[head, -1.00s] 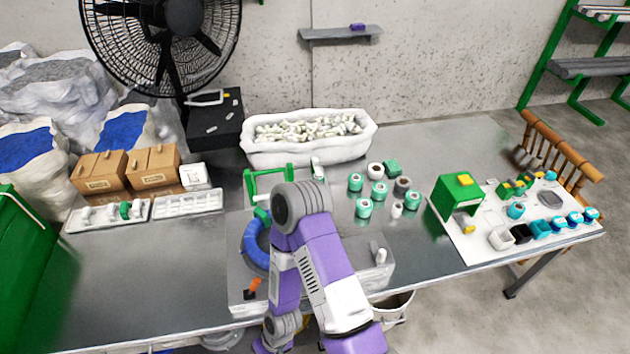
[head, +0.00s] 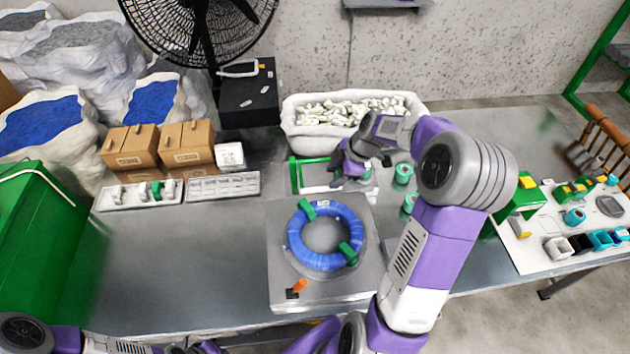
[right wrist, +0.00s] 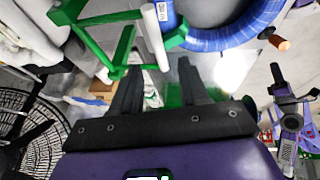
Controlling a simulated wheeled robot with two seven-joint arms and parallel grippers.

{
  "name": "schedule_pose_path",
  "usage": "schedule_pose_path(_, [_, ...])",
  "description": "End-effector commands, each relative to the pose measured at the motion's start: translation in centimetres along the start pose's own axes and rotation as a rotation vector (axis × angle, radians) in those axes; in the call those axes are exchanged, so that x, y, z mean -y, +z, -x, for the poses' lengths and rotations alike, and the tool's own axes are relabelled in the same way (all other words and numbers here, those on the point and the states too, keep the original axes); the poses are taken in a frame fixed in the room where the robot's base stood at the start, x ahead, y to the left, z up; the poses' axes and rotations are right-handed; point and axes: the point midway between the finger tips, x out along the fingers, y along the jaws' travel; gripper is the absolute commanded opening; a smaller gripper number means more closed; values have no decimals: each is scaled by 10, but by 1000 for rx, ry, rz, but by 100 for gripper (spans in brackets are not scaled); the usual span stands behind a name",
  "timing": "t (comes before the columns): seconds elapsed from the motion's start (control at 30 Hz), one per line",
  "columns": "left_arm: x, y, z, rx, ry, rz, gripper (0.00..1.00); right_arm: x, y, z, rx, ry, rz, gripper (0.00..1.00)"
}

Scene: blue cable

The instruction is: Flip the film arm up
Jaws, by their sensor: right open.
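The film arm (head: 296,174) is a green frame with a white bar along its front, just behind the blue cable coil (head: 297,241). In the right wrist view the green film arm (right wrist: 92,22) and its white roller (right wrist: 154,36) show at the top left, ahead of my fingers. My right gripper (head: 340,172) reaches in from the right, open, over the right part of the film arm; contact cannot be told. Its open fingers (right wrist: 162,84) hold nothing in the right wrist view. My left arm is at the bottom left edge; its gripper (head: 208,347) barely shows.
The coil, with green clips, lies on a grey machine plate (head: 285,280) with an orange lever (head: 299,286). A white bin (head: 290,122) of parts stands behind. Trays (head: 225,187) and cartons (head: 187,143) are left. Green spools (head: 403,174) stand right. Left-front table is clear.

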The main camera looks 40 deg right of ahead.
Motion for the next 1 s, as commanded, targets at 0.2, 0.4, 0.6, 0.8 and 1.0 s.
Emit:
schedule_pose_path(0.2, [2, 0, -4, 0, 0, 0, 0, 0, 2, -15, -2, -1, 31, 44])
schedule_pose_path(0.4, [3, 0, -8, 0, 0, 0, 0, 0, 2, -48, -2, -2, 30, 44])
schedule_pose_path(0.6, [3, -1, -9, -1, 0, 0, 0, -1, 2, -67, 0, 1, 30, 44])
schedule_pose_path(0.8, [3, -1, -9, -1, 0, 0, 0, -1, 1, -70, 0, 2, 29, 44])
schedule_pose_path(1.0, [3, -1, -9, -1, 0, 0, 0, -1, 1, -70, 0, 2, 29, 32])
